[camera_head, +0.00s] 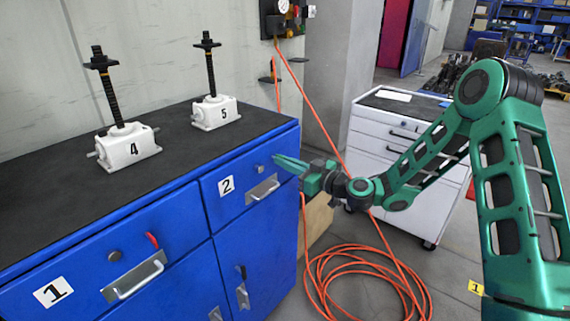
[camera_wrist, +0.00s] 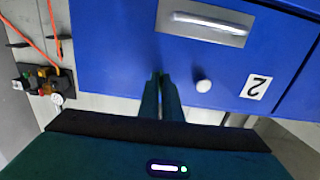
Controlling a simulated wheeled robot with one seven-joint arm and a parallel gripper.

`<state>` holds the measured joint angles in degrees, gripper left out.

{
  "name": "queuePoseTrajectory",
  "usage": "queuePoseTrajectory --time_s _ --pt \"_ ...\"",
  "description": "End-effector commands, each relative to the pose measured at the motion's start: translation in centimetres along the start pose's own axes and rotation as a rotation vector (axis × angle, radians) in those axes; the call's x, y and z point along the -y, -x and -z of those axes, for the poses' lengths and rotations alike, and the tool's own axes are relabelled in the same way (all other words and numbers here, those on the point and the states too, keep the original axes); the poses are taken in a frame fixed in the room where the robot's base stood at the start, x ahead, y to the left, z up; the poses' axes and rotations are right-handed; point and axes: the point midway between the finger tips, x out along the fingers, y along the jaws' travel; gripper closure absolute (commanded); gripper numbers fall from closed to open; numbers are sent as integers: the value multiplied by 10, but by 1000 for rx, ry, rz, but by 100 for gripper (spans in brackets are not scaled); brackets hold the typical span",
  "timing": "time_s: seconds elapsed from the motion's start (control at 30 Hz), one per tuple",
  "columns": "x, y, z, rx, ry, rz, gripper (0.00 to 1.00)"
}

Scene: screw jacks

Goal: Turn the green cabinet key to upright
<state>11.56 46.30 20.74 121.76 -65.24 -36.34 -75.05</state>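My gripper (camera_head: 276,159) reaches in from the right, its green fingertips at the front of the blue drawer marked 2 (camera_head: 209,194). The tips are right of that drawer's round grey knob (camera_head: 260,168). In the wrist view, the fingers (camera_wrist: 161,76) point at the blue drawer front, close together with a narrow gap; the knob (camera_wrist: 203,86) is just right of them. I cannot make out a separate green key; the fingers cover that spot. Whether they touch or hold anything cannot be told. A red key (camera_head: 152,240) is on drawer 1, and a black one (camera_head: 242,271) on the door below.
Two white screw jacks, 4 (camera_head: 127,148) and 5 (camera_head: 215,113), stand on the dark cabinet top (camera_head: 185,150). An orange hose (camera_head: 300,98) hangs past the cabinet's right end and coils on the floor. A white drawer cart (camera_head: 372,128) stands behind my arm.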

Motion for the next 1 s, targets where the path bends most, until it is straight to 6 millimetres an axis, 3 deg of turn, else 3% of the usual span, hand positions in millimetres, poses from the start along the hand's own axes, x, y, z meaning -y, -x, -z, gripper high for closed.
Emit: queuePoseTrajectory --time_s 0.03,0.1,0.53,1.0 --pt "-3 2 -5 10 3 -6 93" --pt "-3 1 -4 8 2 -5 77" --pt "-2 9 -2 4 1 -3 77" --pt "-3 89 -3 6 -2 -5 77"
